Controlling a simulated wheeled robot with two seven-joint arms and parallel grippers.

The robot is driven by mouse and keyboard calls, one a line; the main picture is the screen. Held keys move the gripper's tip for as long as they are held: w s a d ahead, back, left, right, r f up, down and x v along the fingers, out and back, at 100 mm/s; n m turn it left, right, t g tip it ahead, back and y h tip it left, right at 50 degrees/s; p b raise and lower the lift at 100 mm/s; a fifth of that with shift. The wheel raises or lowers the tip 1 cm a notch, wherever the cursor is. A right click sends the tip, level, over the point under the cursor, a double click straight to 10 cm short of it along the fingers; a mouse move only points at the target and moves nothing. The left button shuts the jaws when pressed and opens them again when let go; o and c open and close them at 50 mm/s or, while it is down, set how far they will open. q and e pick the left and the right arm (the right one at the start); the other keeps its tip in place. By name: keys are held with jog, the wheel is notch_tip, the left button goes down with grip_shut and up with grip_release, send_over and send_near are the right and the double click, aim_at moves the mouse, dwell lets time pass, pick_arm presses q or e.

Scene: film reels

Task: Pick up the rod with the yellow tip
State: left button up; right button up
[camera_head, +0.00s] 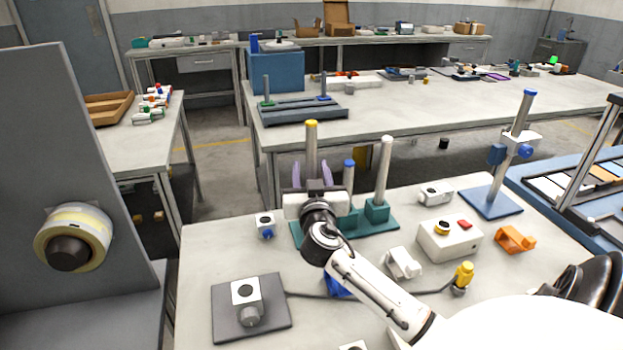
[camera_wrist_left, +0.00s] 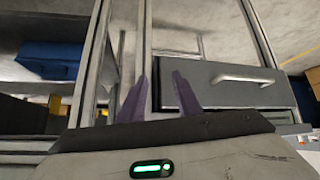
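The rod with the yellow tip (camera_head: 311,143) stands upright at the left end of a green base (camera_head: 385,224) on the near table. A blue-tipped rod (camera_head: 348,175) and a white-tipped rod (camera_head: 383,172) stand to its right. My right gripper (camera_head: 312,172) is in front of the yellow-tipped rod, its purple fingers apart with the rod showing between them. Gaps show on both sides of the rod; its lower part is hidden by the gripper. My left gripper (camera_wrist_left: 159,85) shows only in the left wrist view, open and empty.
A small white block (camera_head: 265,225) sits left of the green base. A white box with a red button (camera_head: 449,238), an orange bracket (camera_head: 515,239) and a blue-based stand (camera_head: 492,201) are to the right. A dark plate (camera_head: 272,319) lies front left. The left wrist view faces a drawer (camera_wrist_left: 232,86).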

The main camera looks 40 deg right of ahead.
jog(key=shift+w+d, duration=0.25)
jog(key=shift+w, duration=0.05)
grip_shut()
